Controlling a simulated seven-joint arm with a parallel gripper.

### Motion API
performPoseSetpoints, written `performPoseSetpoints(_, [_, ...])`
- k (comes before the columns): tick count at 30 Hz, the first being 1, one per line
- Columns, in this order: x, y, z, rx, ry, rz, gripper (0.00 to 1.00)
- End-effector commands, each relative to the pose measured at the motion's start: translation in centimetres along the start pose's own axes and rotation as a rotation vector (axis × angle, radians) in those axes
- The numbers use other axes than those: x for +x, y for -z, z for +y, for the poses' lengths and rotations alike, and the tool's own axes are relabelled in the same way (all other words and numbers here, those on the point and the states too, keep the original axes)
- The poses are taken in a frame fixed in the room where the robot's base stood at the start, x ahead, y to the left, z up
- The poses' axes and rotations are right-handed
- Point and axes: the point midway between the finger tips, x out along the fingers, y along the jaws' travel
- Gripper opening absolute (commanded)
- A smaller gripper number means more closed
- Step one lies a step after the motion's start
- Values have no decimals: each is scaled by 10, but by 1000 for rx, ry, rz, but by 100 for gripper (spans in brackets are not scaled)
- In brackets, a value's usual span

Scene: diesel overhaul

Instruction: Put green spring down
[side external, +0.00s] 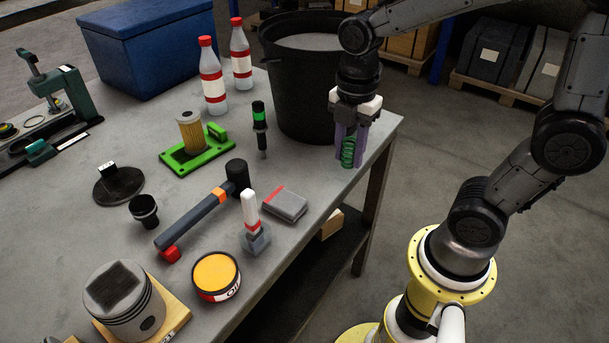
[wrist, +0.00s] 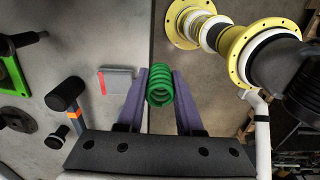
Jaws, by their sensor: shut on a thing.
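The green spring (side external: 348,152) is held upright between the purple fingers of my gripper (side external: 350,148) in the side external view. It is at the right part of the table, close to the black bucket and the table's right edge. In the wrist view the green spring (wrist: 160,86) sits between the two purple fingers of my gripper (wrist: 160,88), which are shut on it. The table edge runs behind the spring in that view. I cannot tell whether the spring's lower end touches the table.
A black bucket (side external: 300,95) stands just left of my gripper. A grey box with a red stripe (side external: 286,205), a mallet (side external: 205,213) and a green-handled tool (side external: 260,130) lie or stand further left. The grey table (side external: 330,185) has bare room in front of the bucket.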

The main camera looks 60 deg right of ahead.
Motion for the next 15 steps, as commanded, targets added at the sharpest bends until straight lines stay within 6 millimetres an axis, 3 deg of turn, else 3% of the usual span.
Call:
performPoseSetpoints(7, [27,1,56,0,4,0,0])
performPoseSetpoints(15, [65,2,86,0,3,0,0])
